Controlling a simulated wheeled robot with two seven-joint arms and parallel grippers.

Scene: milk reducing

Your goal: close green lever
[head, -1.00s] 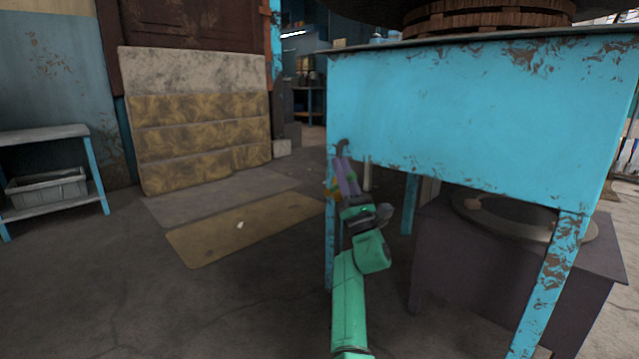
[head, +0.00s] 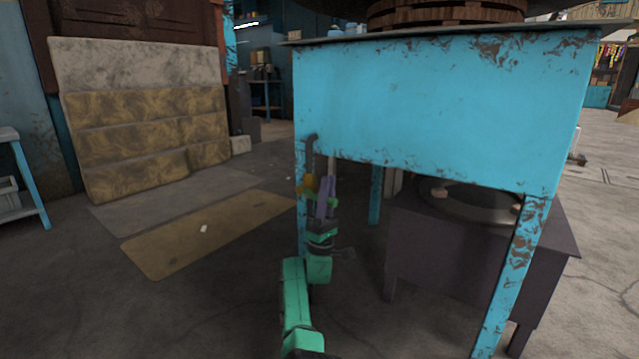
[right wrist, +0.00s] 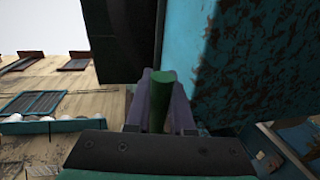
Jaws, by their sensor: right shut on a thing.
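My right gripper (head: 325,197), with purple fingers on a green arm, is at the front left corner of the blue table, just right of a dark bent pipe (head: 311,147) with an orange-yellow valve (head: 308,185). In the right wrist view the green lever (right wrist: 161,98) stands between the two purple fingers, and the gripper (right wrist: 161,105) is shut on it. The fingers hide the lever's sides there, and the lever is too small to make out in the head view. My left gripper is not in view.
The blue table (head: 430,100) stands over the pipe, with a rusty leg (head: 513,265) at right. A dark low stand (head: 450,250) with a round ring is beneath it. A padded panel (head: 145,120) leans at the back left. The floor at left is mostly open.

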